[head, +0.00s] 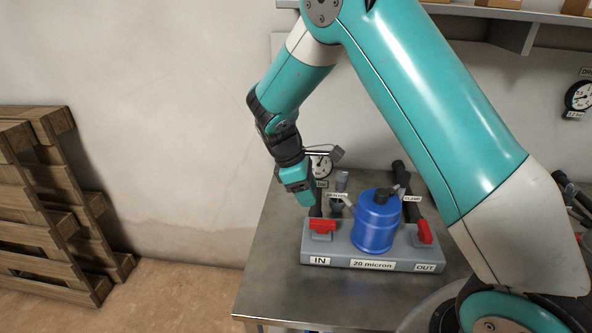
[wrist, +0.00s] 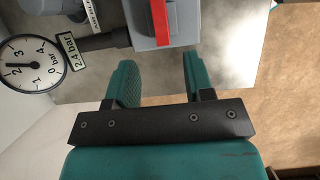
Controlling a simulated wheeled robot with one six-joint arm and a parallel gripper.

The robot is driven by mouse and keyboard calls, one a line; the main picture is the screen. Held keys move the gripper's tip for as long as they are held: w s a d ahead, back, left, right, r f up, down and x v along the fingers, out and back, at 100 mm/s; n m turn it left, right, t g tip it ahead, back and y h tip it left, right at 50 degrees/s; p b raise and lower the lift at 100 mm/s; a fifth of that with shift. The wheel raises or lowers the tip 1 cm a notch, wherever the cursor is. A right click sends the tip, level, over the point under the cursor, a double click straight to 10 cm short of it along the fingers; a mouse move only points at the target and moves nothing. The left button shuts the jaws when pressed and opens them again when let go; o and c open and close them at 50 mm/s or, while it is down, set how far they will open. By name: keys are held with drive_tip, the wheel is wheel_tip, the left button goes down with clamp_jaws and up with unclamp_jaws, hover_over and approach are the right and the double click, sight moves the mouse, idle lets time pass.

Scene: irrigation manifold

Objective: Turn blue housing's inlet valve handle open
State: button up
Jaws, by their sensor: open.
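The blue housing (head: 372,228) stands upright on a grey manifold block labelled "20 micron" on the metal bench. The red inlet valve handle (head: 322,226) is at the block's left end, above the IN label (head: 320,260), and looks turned crosswise. In the wrist view a red handle (wrist: 161,18) shows at the top edge, partly cut off, on a grey body. My gripper (head: 306,200) is above and slightly left of the inlet handle in the head view. In the wrist view its two teal fingers (wrist: 158,68) are apart with nothing between them, and the handle lies beyond their tips.
A red outlet handle (head: 425,231) is near the OUT label. A pressure gauge (head: 321,165) stands behind the inlet; the wrist view shows a gauge (wrist: 28,64) beside a "2.4 bar" tag (wrist: 72,50). Dark pipes rise behind the block. The bench (head: 268,268) is clear at left.

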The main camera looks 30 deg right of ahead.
drive_tip(key=v, duration=0.7)
drive_tip(key=shift+a+r, duration=0.2)
drive_tip(key=shift+r, duration=0.05)
drive_tip(key=shift+w, duration=0.1)
drive_tip(key=s+a+r+m+y, duration=0.1)
drive_tip(key=s+a+r+y, duration=0.1)
drive_tip(key=s, duration=0.7)
drive_tip(key=s+a+r+m+t+y, duration=0.1)
drive_tip(key=s+a+r+m+y, duration=0.1)
drive_tip(key=s+a+r, duration=0.3)
drive_tip(key=s+a+r+m+t+y, duration=0.1)
drive_tip(key=s+a+r+y, duration=0.2)
drive_tip(key=s, duration=1)
drive_tip(key=shift+a+r+y, duration=0.25)
drive_tip(key=shift+a+y, duration=0.15)
drive_tip(key=shift+a, duration=0.55)
drive_tip(key=shift+a, duration=0.1)
drive_tip(key=shift+c, duration=0.5)
